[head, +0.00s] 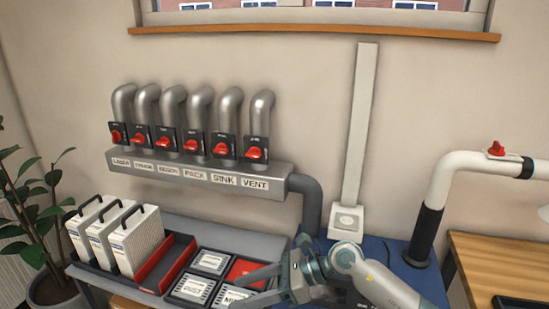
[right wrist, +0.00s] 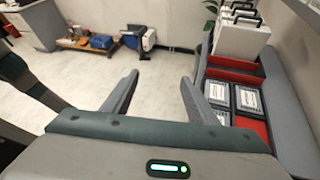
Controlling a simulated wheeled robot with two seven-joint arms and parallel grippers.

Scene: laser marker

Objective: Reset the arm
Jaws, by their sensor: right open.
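My right arm (head: 385,285) reaches in from the lower right of the head view, over the dark blue surface. Its gripper (head: 240,293) points left over the framed tiles on the grey bench. In the right wrist view the gripper (right wrist: 160,77) has its two fingers well apart, with nothing between them. Bare floor shows beyond the gap. My left gripper is in neither view.
White filter cartridges (head: 135,240) with black handles stand in a tray beside an empty red slot (head: 167,268). Labelled tiles (head: 210,262) lie nearby. A pipe manifold (head: 200,172) with several red valves hangs above. A white pipe (head: 440,180) rises at right, near a wooden desk (head: 500,262).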

